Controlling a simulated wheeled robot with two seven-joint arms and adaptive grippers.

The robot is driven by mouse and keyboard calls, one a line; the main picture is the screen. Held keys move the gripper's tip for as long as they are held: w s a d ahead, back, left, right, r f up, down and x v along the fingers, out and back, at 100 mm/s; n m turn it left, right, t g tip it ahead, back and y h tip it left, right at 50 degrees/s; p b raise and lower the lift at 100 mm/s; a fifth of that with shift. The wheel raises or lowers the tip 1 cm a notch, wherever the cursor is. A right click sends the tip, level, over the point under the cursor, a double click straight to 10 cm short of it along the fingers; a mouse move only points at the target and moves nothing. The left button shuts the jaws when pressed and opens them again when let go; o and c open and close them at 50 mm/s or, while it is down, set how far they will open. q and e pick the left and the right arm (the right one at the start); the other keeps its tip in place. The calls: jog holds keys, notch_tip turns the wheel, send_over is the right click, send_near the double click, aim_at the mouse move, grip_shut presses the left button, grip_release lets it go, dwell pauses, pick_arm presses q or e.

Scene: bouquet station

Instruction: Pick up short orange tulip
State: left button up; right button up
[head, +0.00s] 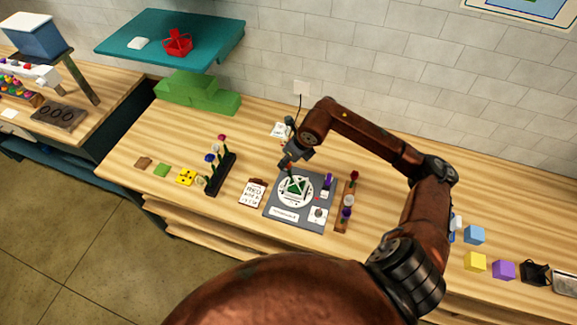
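I cannot make out a short orange tulip in the head view. My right gripper (289,161) hangs over the back left of a grey mat (271,207), just above and behind a green and white vase-like piece (296,187). Its fingers are small and dark, so I cannot tell whether they are open or hold a stem. A black rack (222,177) to the left holds several flowers, with magenta, white and blue heads. A wooden rack (341,221) to the right holds dark red, white and purple flowers. My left gripper is not in view.
A lettered card (254,192) lies left of the mat. Yellow (186,177), green and brown pieces lie farther left. A green stepped block (198,93) stands at the back left. Blue, yellow and purple cubes (503,270) sit at the right. My arm covers part of the table.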

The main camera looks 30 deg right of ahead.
jog(key=r, duration=0.2)
jog(key=r+b, duration=0.1)
jog(key=shift+w+a+r, duration=0.15)
jog(key=shift+w+r, duration=0.05)
jog(key=shift+r, duration=0.2)
jog(key=s+d+b, duration=0.3)
jog(key=s+d, duration=0.1)
jog(key=s, duration=0.9)
jog(key=shift+s+b, duration=0.15)
jog(key=shift+b, duration=0.25)
jog(key=shift+d+f, duration=0.1)
jog(key=shift+d, duration=0.05)
